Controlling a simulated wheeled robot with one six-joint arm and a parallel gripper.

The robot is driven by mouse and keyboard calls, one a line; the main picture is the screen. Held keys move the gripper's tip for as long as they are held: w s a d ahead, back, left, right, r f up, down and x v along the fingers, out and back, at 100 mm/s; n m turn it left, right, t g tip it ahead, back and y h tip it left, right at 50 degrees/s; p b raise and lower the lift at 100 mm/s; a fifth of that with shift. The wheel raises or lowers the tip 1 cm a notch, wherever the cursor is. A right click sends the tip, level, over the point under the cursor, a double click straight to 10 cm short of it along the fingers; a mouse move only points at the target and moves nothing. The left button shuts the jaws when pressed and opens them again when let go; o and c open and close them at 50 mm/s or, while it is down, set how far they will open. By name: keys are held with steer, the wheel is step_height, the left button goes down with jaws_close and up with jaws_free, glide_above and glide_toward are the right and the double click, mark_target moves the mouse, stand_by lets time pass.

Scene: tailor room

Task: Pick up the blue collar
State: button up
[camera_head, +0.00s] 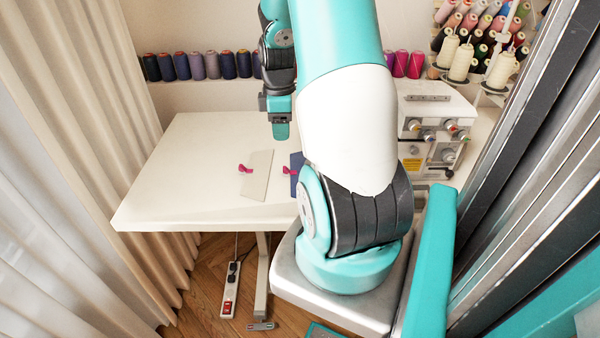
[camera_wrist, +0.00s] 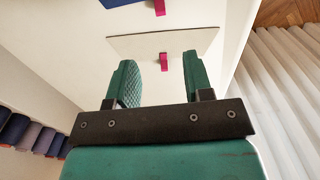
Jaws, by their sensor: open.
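The blue collar (camera_head: 295,172) lies flat on the white table in the head view, with a pink clip (camera_head: 288,171) at its left edge. My arm hides much of it. In the wrist view only a strip of the blue collar (camera_wrist: 122,2) shows at the top edge, beyond my fingertips. My gripper (camera_head: 281,131) points down above the table, behind the collar in the head view. In the wrist view my gripper (camera_wrist: 158,65) has its two green fingers apart with nothing held between them.
A pale grey panel (camera_head: 257,176) with a pink clip (camera_head: 245,169) lies left of the collar on the white table (camera_head: 180,190). A sewing machine (camera_head: 430,130) stands to the right. Thread spools (camera_head: 198,66) line the back. The table's left side is clear.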

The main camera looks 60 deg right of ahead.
glide_above(286, 167)
steer(key=f, duration=0.7)
steer(key=shift+w+a, duration=0.1)
steer(key=shift+w, duration=0.3)
steer(key=f, duration=0.4)
steer(key=shift+s, duration=0.35)
steer(key=shift+f, duration=0.6)
jaws_close()
